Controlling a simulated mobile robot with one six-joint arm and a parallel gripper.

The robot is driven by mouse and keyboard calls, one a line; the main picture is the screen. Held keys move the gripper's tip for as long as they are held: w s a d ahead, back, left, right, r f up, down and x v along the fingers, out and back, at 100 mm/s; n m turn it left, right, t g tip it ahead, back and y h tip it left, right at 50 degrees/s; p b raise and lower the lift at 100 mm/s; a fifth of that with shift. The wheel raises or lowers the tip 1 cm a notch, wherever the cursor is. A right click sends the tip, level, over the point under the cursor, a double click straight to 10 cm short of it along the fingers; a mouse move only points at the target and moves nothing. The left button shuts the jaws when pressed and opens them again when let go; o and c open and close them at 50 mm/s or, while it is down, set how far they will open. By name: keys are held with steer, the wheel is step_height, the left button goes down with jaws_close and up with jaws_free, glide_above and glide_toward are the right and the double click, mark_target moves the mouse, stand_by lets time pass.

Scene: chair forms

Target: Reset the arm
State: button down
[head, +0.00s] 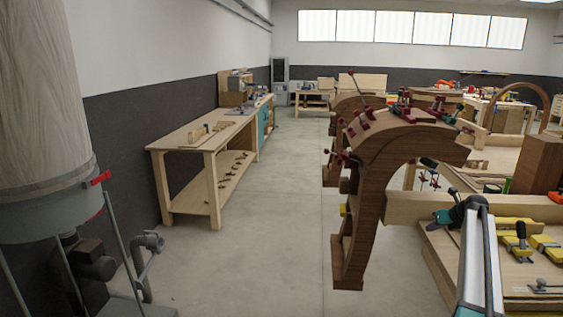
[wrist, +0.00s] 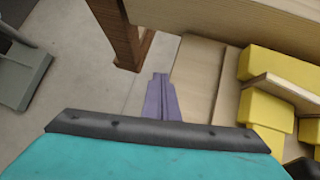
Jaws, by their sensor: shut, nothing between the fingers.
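My gripper (wrist: 160,80) shows in the wrist view as two slim purple fingers lying together, with nothing between them. They reach past the dark edge and teal body of my wrist, above the left edge of a pale wooden bench top (wrist: 196,75). In the head view my white and teal arm rises at the lower right, over the bench (head: 440,262). The fingers are too small to make out there.
A curved brown wooden chair form (head: 371,205) with red clamps stands left of the bench. Yellow blocks (wrist: 275,70) lie right of my fingers. A long workbench (head: 185,140) lines the left wall. A dust collector (head: 50,200) stands front left. The grey floor between is clear.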

steer(key=a+f+n+g+y+b, duration=0.1)
steer(key=a+f, duration=1.1)
steer(key=f, duration=0.2)
steer(key=s+a+f+n+g+b, duration=0.1)
steer(key=s+a+f+n+g, duration=0.1)
steer(key=s+a+f, duration=0.65)
steer(key=s+a+f+n+g+y+b, duration=0.1)
steer(key=s+a+f+n+g, duration=0.3)
steer(key=a+f, duration=0.65)
steer(key=s+a+f+n+b, duration=0.1)
steer(key=s+a+f, duration=0.75)
steer(key=f, duration=0.25)
steer(key=s+a+f+n+g, duration=0.1)
steer(key=s+a+f+n, duration=0.25)
steer(key=s, duration=0.45)
steer(key=s+a+f+n+g+b, duration=0.1)
steer(key=s+a+f+n+g, duration=0.2)
steer(key=s, duration=0.4)
steer(key=s+a+f+n, duration=0.3)
steer(key=s+a+f, duration=0.1)
steer(key=s, duration=0.4)
steer(key=s+d+r+n+g+h, duration=0.1)
steer(key=s+n, duration=0.8)
steer(key=s+d+r+n+g+h, duration=0.1)
steer(key=s+d+n+h, duration=0.1)
steer(key=s+n, duration=0.7)
steer(key=shift+s+n+g, duration=0.25)
steer(key=shift+n+g, duration=0.1)
steer(key=shift+g, duration=0.05)
